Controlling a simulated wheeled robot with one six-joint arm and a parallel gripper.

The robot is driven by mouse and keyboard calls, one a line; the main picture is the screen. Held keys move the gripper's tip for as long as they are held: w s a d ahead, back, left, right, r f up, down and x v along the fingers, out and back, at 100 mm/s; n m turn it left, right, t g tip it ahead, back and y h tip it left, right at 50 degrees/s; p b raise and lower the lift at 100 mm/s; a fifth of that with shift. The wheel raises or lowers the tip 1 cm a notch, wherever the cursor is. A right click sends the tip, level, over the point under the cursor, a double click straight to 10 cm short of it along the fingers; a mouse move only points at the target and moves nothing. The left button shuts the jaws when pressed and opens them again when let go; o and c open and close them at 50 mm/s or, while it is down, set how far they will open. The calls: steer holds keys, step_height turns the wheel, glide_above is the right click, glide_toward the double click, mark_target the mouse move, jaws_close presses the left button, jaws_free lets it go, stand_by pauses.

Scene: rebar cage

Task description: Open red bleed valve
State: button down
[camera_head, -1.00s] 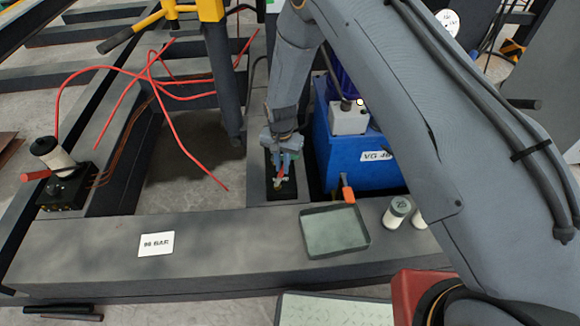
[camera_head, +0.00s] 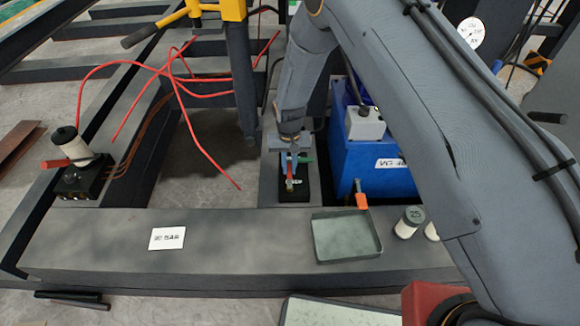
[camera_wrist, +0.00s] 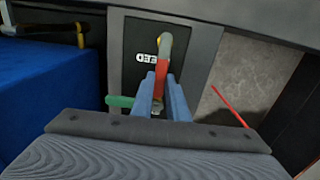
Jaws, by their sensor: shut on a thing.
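The red bleed valve handle (camera_wrist: 162,70) stands over a black plate (camera_wrist: 140,38) with a white label, partly hidden, ending in letters like "EED". Its far end is yellowish, and a green lever (camera_wrist: 120,101) sticks out to the left beside it. My gripper (camera_wrist: 159,92) has its blue fingers shut on the red handle, one on each side. The valve's lower body is mostly hidden.
A blue tank (camera_head: 375,165) with an orange-handled tap (camera_head: 361,200) stands close to the right. A grey tray (camera_head: 346,236) and white canister (camera_head: 409,222) are in front. Red hoses (camera_head: 205,150) lie at the left. A black block with a white cylinder (camera_head: 82,170) stands farther left.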

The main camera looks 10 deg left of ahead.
mark_target(289, 171)
steer(key=c, duration=1.7)
jaws_free()
steer(key=shift+a, duration=0.1)
step_height(289, 171, up, 8)
steer(key=shift+f+p, duration=0.1)
steer(key=shift+p, duration=0.3)
